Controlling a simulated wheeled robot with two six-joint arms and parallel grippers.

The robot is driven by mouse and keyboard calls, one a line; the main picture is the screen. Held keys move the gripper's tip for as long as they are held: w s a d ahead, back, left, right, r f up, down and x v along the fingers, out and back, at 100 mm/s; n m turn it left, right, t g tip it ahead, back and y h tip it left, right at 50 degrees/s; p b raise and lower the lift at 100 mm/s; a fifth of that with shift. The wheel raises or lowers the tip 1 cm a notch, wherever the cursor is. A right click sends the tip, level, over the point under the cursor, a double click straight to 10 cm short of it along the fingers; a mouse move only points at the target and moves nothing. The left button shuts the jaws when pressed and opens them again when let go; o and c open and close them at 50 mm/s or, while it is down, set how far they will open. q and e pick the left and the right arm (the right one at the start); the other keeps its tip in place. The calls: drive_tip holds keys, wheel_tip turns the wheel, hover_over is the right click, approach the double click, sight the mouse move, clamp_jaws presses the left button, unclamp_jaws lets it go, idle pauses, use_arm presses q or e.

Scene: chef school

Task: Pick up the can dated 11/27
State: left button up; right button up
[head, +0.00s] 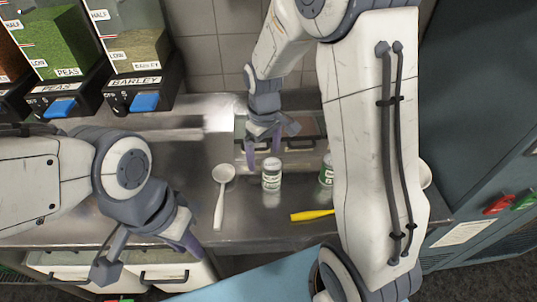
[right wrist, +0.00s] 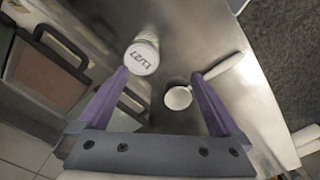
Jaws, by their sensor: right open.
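A small can with a pale lid and a green-and-white label (head: 271,174) stands upright on the steel counter. In the right wrist view, the can's lid (right wrist: 143,57) reads 11/27. My right gripper (head: 263,158) is open and empty, just behind and above this can. In the right wrist view, the can is beyond the open fingers (right wrist: 160,76), nearer the left fingertip. A second green-labelled can (head: 326,170) stands to the right, partly hidden by my right arm; its date is not visible. My left gripper (head: 150,260) is open and empty at the counter's front left.
A white ladle (head: 219,195) lies left of the can and shows in the right wrist view (right wrist: 178,97). A yellow-handled utensil (head: 312,215) lies in front. Peas (head: 62,60) and barley (head: 138,55) dispensers stand at the back left. A tiled wall is behind.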

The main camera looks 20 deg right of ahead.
sight(272, 164)
drive_tip(key=d, duration=0.1)
drive_tip(key=w+d+f, duration=0.1)
drive_tip(key=shift+w+d+p, duration=0.2)
drive_tip(key=shift+d+p, duration=0.15)
drive_tip(key=shift+d, duration=0.05)
wheel_tip(272, 164, down, 4)
drive_tip(key=shift+r+p, duration=0.1)
drive_tip(key=shift+p, duration=0.2)
drive_tip(key=shift+f, duration=0.45)
wheel_tip(272, 164, down, 4)
drive_tip(key=shift+s+f+p, duration=0.1)
drive_tip(key=shift+p, duration=1)
drive_tip(key=shift+f, duration=0.6)
use_arm(q)
wheel_tip(272, 164, up, 5)
drive_tip(key=shift+f, duration=0.2)
use_arm(e)
clamp_jaws()
drive_tip(key=shift+r, duration=0.1)
